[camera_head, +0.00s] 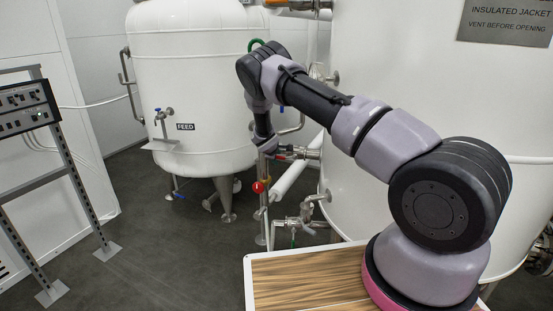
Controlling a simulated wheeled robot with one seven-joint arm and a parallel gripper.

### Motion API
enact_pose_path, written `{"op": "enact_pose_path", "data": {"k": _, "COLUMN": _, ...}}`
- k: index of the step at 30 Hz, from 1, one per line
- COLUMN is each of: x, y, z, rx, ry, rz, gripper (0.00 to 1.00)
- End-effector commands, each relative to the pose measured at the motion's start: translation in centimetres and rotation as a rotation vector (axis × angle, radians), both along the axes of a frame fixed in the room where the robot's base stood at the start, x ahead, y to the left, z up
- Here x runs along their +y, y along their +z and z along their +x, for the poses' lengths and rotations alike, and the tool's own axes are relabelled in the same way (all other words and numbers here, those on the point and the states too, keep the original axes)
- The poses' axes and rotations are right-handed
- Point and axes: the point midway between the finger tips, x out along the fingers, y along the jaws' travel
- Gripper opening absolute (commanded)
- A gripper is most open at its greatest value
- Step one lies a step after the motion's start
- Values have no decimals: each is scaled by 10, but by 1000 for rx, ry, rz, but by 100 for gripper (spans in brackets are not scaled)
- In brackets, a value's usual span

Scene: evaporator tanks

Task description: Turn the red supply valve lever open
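My arm reaches up from the right and bends down at its far end, in front of the gap between the two white tanks. My gripper (281,155) is small and dark at the end of the grey wrist, beside the valve piping. Its fingers are too small and too overlapped to tell if they are open or shut. A red part (285,148) shows right by the gripper, possibly the supply valve lever; whether they touch is unclear. A round red knob (258,187) sits lower, on the upright piping.
A white tank labelled FEED (190,90) stands behind, left of a larger jacketed tank (440,90). Steel pipes and valves (306,212) crowd low between them. A control panel (27,108) stands on a frame at left. The floor (150,240) at centre left is clear.

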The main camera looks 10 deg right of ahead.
Motion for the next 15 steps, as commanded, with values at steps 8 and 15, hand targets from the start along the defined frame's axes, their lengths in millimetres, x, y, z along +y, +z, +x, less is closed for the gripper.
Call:
{"op": "enact_pose_path", "data": {"k": 8, "x": 1, "y": 2, "z": -2, "rx": 1, "ry": 0, "rz": -1, "gripper": 51}}
{"op": "enact_pose_path", "data": {"k": 15, "x": 12, "y": 29, "z": -27, "rx": 1, "ry": 1, "rz": -1, "gripper": 51}}
